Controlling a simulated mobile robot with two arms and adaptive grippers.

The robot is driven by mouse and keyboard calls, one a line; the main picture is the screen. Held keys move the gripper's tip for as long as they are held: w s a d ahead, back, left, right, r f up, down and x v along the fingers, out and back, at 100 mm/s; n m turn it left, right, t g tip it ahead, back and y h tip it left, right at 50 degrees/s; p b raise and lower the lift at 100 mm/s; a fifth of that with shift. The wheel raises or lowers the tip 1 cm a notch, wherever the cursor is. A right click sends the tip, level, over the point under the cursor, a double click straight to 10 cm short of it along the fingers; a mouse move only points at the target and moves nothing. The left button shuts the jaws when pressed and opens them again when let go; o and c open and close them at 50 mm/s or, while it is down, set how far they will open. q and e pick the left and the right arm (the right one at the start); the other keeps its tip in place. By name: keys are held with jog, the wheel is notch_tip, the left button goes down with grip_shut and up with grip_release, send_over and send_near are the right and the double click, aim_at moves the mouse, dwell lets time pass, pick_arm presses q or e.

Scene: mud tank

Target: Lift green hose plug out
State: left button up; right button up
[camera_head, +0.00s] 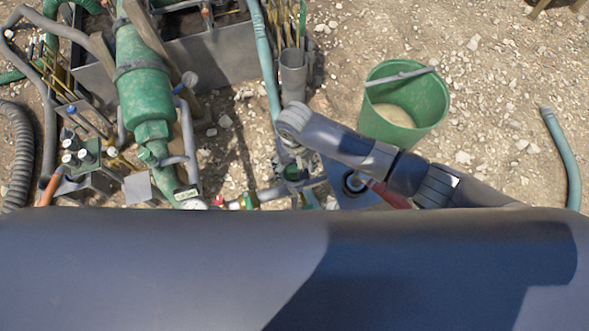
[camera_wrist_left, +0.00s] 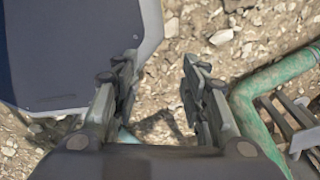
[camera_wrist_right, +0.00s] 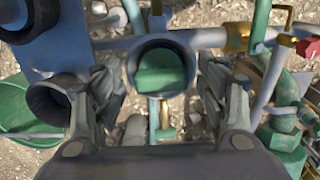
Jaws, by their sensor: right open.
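In the right wrist view, the green plug (camera_wrist_right: 160,72) sits inside the round grey mouth of a hose or pipe fitting (camera_wrist_right: 160,44). My right gripper (camera_wrist_right: 160,84) is open, with one finger on each side of the fitting. I cannot tell whether the fingers touch it. My left gripper (camera_wrist_left: 160,62) is open and empty above stony ground in the left wrist view. It does not show in the head view.
A second dark pipe mouth (camera_wrist_right: 50,100) opens left of my right gripper. A red valve handle (camera_wrist_right: 306,47) is at the right. A green bucket (camera_head: 404,103) stands on the ground. A green tank (camera_head: 146,92) and pipes fill the left.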

aim_at(294, 166)
jog(key=shift+c, duration=0.3)
jog(key=c, duration=1.1)
pick_arm(q)
jog(key=shift+s+a, duration=0.1)
jog(key=shift+s, duration=0.85)
pick_arm(e)
jog(key=shift+r, duration=0.1)
pick_arm(q)
jog(key=shift+w+r, duration=0.2)
jog(key=shift+w, duration=0.1)
pick_arm(e)
notch_tip(294, 166, up, 10)
